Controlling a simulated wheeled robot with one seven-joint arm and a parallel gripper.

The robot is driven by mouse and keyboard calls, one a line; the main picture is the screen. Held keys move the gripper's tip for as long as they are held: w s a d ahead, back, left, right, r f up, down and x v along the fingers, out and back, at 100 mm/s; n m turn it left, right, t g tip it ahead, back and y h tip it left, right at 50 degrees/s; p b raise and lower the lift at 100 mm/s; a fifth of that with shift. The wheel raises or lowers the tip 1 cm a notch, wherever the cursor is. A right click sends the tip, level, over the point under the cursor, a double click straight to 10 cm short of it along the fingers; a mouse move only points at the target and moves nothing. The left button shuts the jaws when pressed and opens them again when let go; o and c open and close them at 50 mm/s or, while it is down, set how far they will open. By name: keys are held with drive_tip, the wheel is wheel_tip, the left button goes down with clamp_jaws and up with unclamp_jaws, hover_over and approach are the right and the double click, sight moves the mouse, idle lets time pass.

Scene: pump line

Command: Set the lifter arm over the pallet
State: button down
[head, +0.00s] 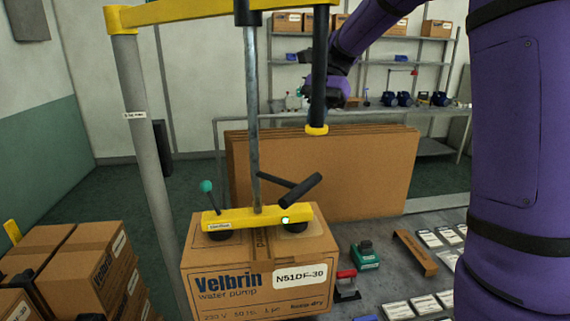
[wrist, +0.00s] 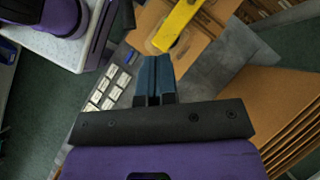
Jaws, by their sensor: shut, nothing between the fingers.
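The yellow lifter arm (head: 180,11) runs across the top of the head view from a grey post (head: 153,170). A steel tube (head: 253,110) hangs from it to a yellow suction head (head: 240,217), whose pads rest on a Velbrin carton (head: 255,265). A black handle with a yellow ring (head: 317,129) hangs from the arm's right end. My gripper is shut and empty in the wrist view (wrist: 155,80). In the head view, my wrist is beside or behind the black handle; contact cannot be told. The pallet itself is not visible; stacked cartons (head: 85,265) stand lower left.
Flat cardboard sheets (head: 350,170) stand behind the bench (head: 405,285). The bench holds a green device (head: 364,255), a red-and-black tool (head: 346,284) and several white cards (head: 430,238). Shelving with cartons and blue pumps stands at the back. Floor shows between post and left wall.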

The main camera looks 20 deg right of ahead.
drive_tip(key=s+a+r+x, duration=0.1)
drive_tip(key=x, duration=1.2)
drive_tip(key=shift+a+r, duration=0.3)
drive_tip(key=shift+a, duration=0.15)
drive_tip(key=shift+s, duration=0.15)
